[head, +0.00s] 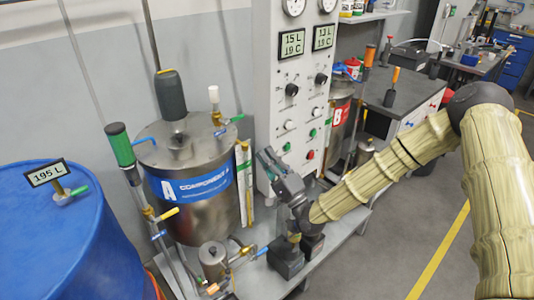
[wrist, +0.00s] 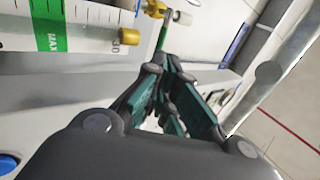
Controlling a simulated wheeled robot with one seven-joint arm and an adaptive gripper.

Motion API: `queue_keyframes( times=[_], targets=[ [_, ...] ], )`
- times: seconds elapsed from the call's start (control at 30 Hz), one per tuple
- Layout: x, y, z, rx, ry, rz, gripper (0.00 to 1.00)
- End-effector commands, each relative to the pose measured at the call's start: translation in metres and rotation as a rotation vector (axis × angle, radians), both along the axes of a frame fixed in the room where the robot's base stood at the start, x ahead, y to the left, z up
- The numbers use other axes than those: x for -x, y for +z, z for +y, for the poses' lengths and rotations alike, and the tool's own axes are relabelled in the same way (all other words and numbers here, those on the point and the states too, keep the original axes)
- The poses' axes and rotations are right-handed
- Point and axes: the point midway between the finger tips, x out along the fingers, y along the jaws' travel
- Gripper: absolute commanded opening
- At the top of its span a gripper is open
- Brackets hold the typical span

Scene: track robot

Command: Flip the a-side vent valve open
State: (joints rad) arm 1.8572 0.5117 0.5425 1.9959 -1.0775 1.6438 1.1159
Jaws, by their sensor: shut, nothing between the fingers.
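The A-side tank (head: 195,190) is a steel drum with a blue "COMPONENT A" band. On its lid stands a brass fitting with a white top (head: 214,97), which looks like the vent. A green lever (head: 237,118) and a blue lever (head: 221,131) sit at its base. My gripper (head: 266,160) is right of the tank, in front of the white panel, apart from the levers. It is shut and empty. In the wrist view, the fingers (wrist: 165,88) point toward a brass fitting with a white end (wrist: 182,17) and a green lever (wrist: 162,38). Contact there cannot be told.
A gauge strip with a green MAX mark (wrist: 48,25) lies at the wrist view's upper left. The white control panel (head: 290,100) stands behind my gripper. A blue barrel (head: 50,230) is at left; the B tank (head: 340,115) is behind the panel. Floor at right is clear.

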Motion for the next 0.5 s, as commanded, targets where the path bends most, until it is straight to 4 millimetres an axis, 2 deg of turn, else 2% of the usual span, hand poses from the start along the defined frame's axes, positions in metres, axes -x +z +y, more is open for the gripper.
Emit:
queue_keyframes(
  times=[0.03, 0.5],
  targets=[
    [-0.006, 0.008, 0.004, 0.001, 0.001, -0.003, 0.0],
    [-0.057, 0.05, 0.041, 0.001, 0.0, -0.001, 0.0]
  ],
)
